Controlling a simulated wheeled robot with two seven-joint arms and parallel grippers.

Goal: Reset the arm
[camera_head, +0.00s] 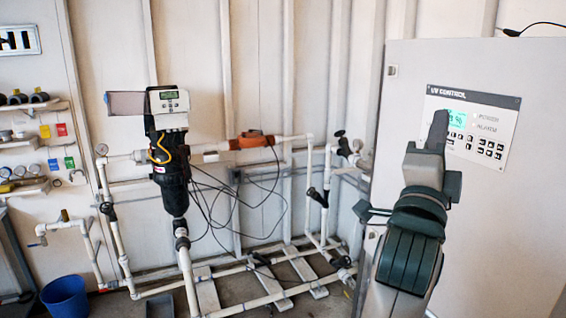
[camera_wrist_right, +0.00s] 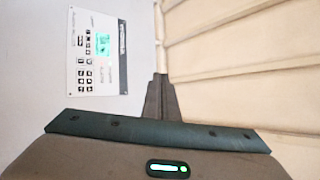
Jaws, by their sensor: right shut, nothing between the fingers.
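My right gripper (camera_head: 437,130) is raised in front of the UV control cabinet, its fingers pointing up and shut with nothing between them. In the right wrist view the closed fingers (camera_wrist_right: 159,98) stick out past the dark green edge of the hand. The control panel (camera_head: 467,125) has a lit cyan screen and rows of black buttons. My fingers cover part of its left side in the head view. The panel also shows at the upper left of the right wrist view (camera_wrist_right: 97,52). I cannot tell the exact gap between fingers and panel. My left gripper is in neither view.
The grey cabinet (camera_head: 525,190) fills the right side. A pipe frame with a black-and-white valve unit (camera_head: 172,150) stands left of it, with an orange device (camera_head: 252,141) and loose cables. A blue bucket (camera_head: 65,297) sits at lower left. Corrugated wall (camera_head: 190,50) lies behind.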

